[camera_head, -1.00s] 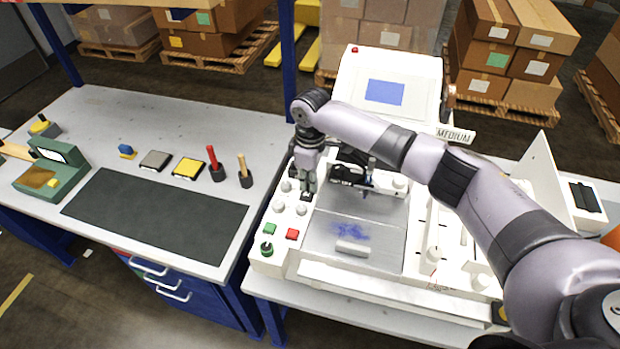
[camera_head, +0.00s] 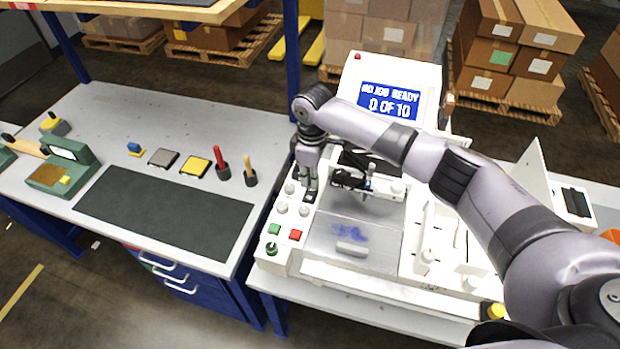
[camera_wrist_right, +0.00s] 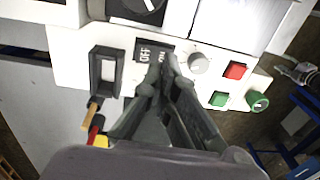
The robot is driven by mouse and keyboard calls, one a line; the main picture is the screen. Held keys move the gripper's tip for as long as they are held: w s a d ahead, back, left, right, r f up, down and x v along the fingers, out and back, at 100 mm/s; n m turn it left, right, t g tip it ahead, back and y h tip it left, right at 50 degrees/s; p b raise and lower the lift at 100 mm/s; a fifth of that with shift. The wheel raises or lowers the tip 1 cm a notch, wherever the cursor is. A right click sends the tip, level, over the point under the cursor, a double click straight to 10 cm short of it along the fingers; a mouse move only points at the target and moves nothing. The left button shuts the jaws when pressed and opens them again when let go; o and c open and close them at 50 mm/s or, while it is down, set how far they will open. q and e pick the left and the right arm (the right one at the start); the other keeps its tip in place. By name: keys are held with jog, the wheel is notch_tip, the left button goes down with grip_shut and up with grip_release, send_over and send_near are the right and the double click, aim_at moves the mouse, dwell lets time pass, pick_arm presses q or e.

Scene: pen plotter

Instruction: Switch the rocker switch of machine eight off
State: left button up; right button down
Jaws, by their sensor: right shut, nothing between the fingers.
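The white plotter machine (camera_head: 282,262) stands right of centre in the head view; I see no number eight on it. Its screen (camera_head: 388,101) reads "NO JOB READY 0 OF 10". In the right wrist view, a black rocker switch (camera_wrist_right: 143,53) marked OFF and ON sits on the control panel. My right gripper (camera_head: 308,198) is shut and empty, pointing down at the left panel. In the wrist view, its fingertips (camera_wrist_right: 162,68) are at the switch's lower edge and cover part of it. I cannot tell whether they touch it. My left gripper is out of view.
A green button (camera_head: 274,229), a red button (camera_head: 296,235) and grey knobs sit close to the gripper on the panel. A clear cover (camera_head: 340,232) lies beside it. The bench (camera_head: 110,110) at left holds a dark mat (camera_head: 165,215) and small tools.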

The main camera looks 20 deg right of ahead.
aim_at(312, 192)
jog(key=shift+w+d+r+b, duration=0.1)
jog(key=shift+r+b, duration=0.8)
jog(key=shift+b, duration=0.2)
pick_arm(q)
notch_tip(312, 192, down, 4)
jog(key=b, duration=0.2)
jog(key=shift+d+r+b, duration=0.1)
jog(key=shift+b, duration=0.2)
pick_arm(e)
notch_tip(312, 192, up, 8)
jog(key=shift+w+d+r, duration=0.15)
jog(key=shift+r, duration=0.05)
